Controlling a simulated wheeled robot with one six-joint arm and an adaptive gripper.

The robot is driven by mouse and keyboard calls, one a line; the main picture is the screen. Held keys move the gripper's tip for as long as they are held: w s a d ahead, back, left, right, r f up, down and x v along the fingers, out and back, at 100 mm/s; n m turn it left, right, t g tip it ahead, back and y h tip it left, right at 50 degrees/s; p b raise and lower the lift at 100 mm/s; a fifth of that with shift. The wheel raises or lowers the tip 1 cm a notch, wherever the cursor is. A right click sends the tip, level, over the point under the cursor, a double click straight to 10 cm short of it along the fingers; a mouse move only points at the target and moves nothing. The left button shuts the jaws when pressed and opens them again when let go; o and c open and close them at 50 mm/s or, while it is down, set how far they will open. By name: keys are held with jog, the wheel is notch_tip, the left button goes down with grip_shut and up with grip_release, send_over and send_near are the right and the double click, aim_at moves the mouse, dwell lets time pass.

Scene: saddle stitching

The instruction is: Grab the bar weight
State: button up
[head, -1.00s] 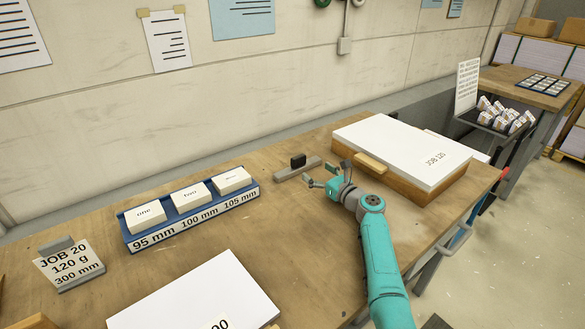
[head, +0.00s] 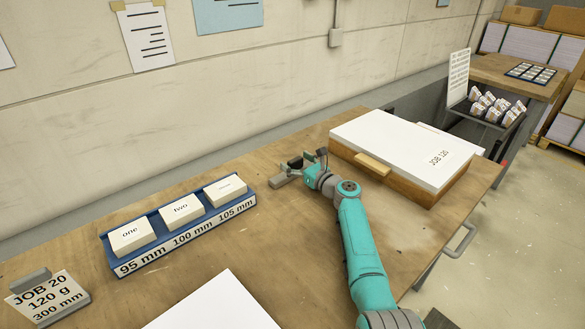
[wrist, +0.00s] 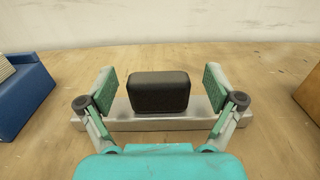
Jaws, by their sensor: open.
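The bar weight is a flat grey bar (head: 281,179) with a black block-shaped handle (head: 296,163) on top. It lies on the wooden bench near the wall, left of the JOB 120 stack. My gripper (head: 308,161) is at the weight and partly hides it in the head view. In the wrist view, the black handle (wrist: 158,93) stands upright between the two open fingers, with a gap on each side. The grey bar (wrist: 160,125) runs crosswise below the fingers. Nothing is held.
A blue tray (head: 180,242) with three white blocks stands to the left. The JOB 120 paper stack (head: 400,145) on its wooden base stands to the right. A white paper stack (head: 215,305) lies in front. Bare bench surrounds the weight.

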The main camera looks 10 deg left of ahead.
grip_shut()
jog(key=shift+a+r, duration=0.1)
jog(key=shift+r, duration=0.15)
